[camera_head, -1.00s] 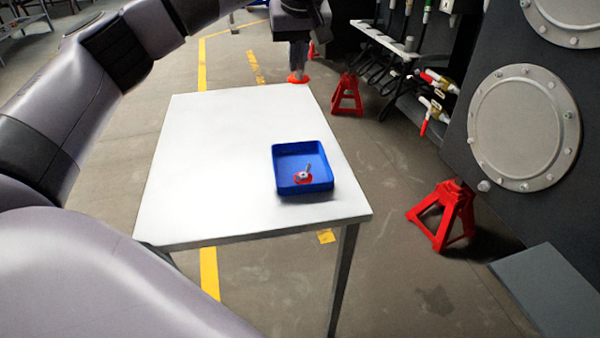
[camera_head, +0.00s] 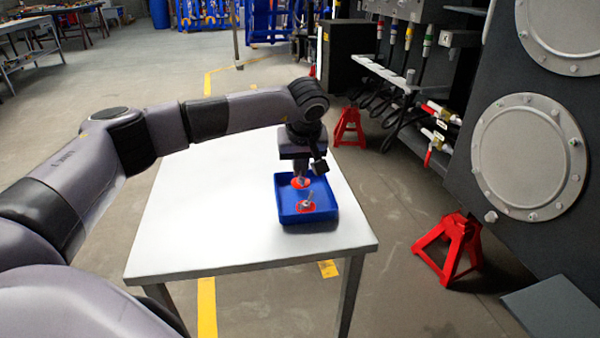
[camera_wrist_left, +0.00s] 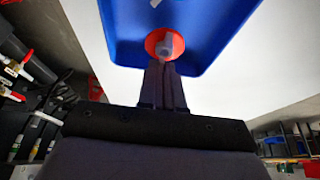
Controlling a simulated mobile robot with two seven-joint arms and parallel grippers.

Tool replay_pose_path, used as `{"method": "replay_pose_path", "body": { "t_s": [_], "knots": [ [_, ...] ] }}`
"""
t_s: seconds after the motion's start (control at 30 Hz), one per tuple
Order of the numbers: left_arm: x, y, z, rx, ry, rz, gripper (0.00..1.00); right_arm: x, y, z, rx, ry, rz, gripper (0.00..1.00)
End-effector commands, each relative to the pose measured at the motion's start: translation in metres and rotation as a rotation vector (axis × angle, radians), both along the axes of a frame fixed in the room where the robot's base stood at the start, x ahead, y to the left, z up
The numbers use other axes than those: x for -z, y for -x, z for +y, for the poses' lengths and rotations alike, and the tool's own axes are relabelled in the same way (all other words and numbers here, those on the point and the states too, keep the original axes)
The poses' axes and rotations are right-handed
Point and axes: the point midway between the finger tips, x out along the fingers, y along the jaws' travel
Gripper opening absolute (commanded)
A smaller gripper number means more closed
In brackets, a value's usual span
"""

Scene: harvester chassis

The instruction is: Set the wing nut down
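The blue tray (camera_head: 330,200) sits on the white table (camera_head: 190,225). One wing nut with a red base (camera_head: 306,206) lies in its near part. My left gripper (camera_head: 301,179) points down over the far part of the tray. Its fingers (camera_wrist_left: 163,88) look close together, shut on a second grey wing nut with a round red base (camera_wrist_left: 165,44), which also shows in the head view (camera_head: 300,183). I cannot tell whether this held nut touches the tray floor. My right gripper is not in view.
The table is bare to the left of the tray. Red jack stands (camera_head: 452,248) and a dark machine panel with round covers (camera_head: 528,157) stand to the right. Hoses and a rack (camera_head: 390,80) are behind.

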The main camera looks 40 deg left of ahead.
Motion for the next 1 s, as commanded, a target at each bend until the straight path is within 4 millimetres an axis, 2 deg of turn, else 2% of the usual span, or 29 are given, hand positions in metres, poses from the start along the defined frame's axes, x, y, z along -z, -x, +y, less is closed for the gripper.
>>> {"method": "replay_pose_path", "body": {
  "t_s": [0.03, 0.1, 0.47, 0.5, 0.57, 0.87, 1.0],
  "knots": [
    [0.010, 0.000, 0.000, 0.001, 0.000, 0.001, 0.00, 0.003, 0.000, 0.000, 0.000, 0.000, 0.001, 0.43],
    [0.016, 0.000, 0.000, 0.000, 0.001, 0.001, 0.00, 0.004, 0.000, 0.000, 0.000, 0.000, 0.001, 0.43],
    [0.020, 0.000, 0.000, 0.000, 0.001, 0.000, 0.00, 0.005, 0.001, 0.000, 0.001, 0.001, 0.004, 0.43],
    [0.019, 0.000, 0.000, 0.000, 0.002, -0.002, 0.15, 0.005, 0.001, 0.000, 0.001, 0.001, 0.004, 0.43],
    [0.019, 0.000, 0.000, 0.000, 0.001, -0.001, 0.30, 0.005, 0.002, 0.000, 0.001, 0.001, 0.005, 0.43],
    [0.017, 0.000, 0.000, 0.000, 0.001, -0.001, 0.30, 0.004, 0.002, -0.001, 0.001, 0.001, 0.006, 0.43],
    [0.005, 0.002, -0.003, 0.002, 0.002, -0.003, 0.30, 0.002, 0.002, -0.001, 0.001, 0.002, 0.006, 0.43]
  ]
}}
